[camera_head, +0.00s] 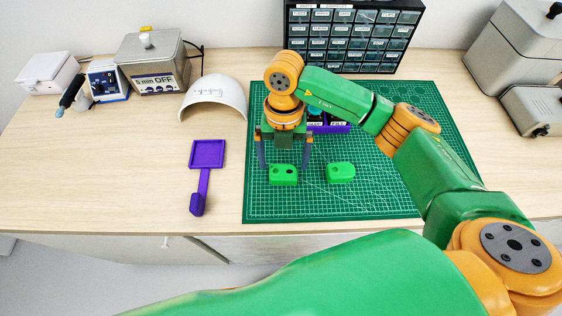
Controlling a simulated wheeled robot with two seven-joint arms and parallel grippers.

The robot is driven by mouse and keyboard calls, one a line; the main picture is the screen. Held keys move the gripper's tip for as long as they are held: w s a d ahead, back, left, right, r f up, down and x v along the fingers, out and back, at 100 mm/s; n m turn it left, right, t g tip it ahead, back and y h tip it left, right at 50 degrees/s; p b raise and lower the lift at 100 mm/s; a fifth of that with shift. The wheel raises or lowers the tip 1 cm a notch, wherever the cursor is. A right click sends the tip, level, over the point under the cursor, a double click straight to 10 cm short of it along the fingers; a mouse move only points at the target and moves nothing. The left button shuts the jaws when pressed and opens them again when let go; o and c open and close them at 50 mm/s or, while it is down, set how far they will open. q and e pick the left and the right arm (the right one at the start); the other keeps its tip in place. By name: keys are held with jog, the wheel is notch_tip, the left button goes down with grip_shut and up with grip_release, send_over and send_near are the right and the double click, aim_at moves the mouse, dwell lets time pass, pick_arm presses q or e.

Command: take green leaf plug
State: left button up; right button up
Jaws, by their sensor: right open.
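Two small green blocks sit on the green cutting mat (390,200). The left green block (284,177) has dark holes in its top, and the right green block (341,173) is rounded at one side. I cannot tell for sure which piece is the green leaf plug. My right gripper (285,167) points down with its fingers apart, one at each side of the left block. I cannot tell whether the fingers touch the block. A purple holder (338,129) with labels stands behind, partly hidden by my right arm. My left gripper is not in view.
A purple scoop-like tool (206,155) and a white curved shell (215,96) lie left of the mat. A drawer cabinet (355,35) stands at the back. Grey boxes are at both back corners. The mat's front right is clear.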

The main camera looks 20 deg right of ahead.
aim_at(283, 171)
jog(key=shift+s+f, duration=0.3)
jog(key=shift+f, duration=0.3)
jog(key=shift+s+f, duration=0.3)
jog(key=shift+f, duration=0.3)
jog(key=shift+w+a+f, duration=0.1)
jog(key=shift+w+f, duration=0.2)
jog(key=shift+f, duration=0.05)
jog(key=shift+w, duration=0.1)
jog(key=shift+c, duration=0.4)
jog(key=c, duration=0.4)
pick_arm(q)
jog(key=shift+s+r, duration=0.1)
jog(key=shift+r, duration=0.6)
pick_arm(e)
jog(key=c, duration=0.7)
jog(key=shift+r, duration=0.1)
